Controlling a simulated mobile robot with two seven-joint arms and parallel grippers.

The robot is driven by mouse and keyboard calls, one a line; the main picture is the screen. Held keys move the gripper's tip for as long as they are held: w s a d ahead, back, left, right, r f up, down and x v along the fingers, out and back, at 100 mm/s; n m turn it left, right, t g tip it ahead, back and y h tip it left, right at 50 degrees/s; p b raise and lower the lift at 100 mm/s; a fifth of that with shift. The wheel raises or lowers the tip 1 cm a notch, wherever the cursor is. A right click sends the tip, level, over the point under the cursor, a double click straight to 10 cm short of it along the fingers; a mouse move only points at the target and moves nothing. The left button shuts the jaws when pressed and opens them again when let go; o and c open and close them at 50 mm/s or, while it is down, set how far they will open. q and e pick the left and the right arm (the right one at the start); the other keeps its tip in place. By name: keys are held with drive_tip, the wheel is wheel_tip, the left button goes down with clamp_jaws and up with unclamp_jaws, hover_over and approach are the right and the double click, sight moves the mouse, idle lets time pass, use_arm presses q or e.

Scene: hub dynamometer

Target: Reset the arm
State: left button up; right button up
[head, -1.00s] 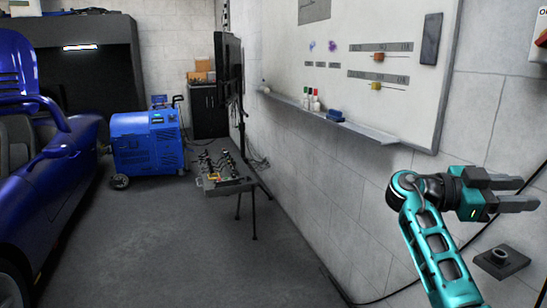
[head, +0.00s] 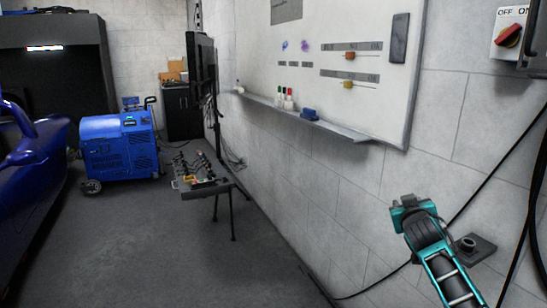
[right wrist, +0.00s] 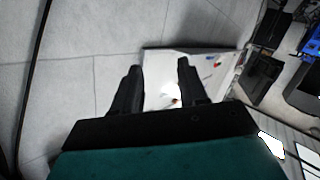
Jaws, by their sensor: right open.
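My right arm (head: 440,265), teal and black, comes up from the lower right of the head view in front of the grey block wall. Its fingers cannot be made out there. In the right wrist view my right gripper (right wrist: 160,66) is open, its two black fingers apart. Nothing is held between them. The whiteboard (right wrist: 210,72) and wall show beyond the fingers. My left gripper is in neither view.
The whiteboard (head: 375,115) with its marker ledge (head: 345,130) hangs on the right wall. A red-knobbed OFF/ON switch (head: 508,36) is at upper right. A dark wall bracket (head: 474,248) is near my arm. A tool stand (head: 205,187), blue machine (head: 118,148) and blue car (head: 30,160) are left; floor between is clear.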

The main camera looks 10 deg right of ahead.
drive_tip(key=w+a+r+n+t+y, duration=0.2)
drive_tip(key=a+r+n+t+y, duration=0.15)
drive_tip(key=a, duration=0.25)
drive_tip(key=s+a+f+g+y, duration=0.1)
drive_tip(key=s+a+f, duration=0.4)
drive_tip(key=f, duration=0.4)
drive_tip(key=s+a+f+g+y, duration=0.2)
drive_tip(key=s+f, duration=0.5)
drive_tip(key=f, duration=0.1)
drive_tip(key=s+a+f+g, duration=0.1)
drive_tip(key=s+a+f, duration=0.2)
drive_tip(key=s, duration=0.5)
drive_tip(key=s+a+f+g+y, duration=0.1)
drive_tip(key=s+a+f, duration=0.2)
drive_tip(key=s, duration=0.6)
drive_tip(key=s+a+f+g, duration=0.2)
drive_tip(key=s+f, duration=0.4)
drive_tip(key=s, duration=0.3)
drive_tip(key=shift+a+f+m, duration=0.3)
drive_tip(key=shift+a+m, duration=0.05)
drive_tip(key=shift+a, duration=0.45)
drive_tip(key=shift+y, duration=0.25)
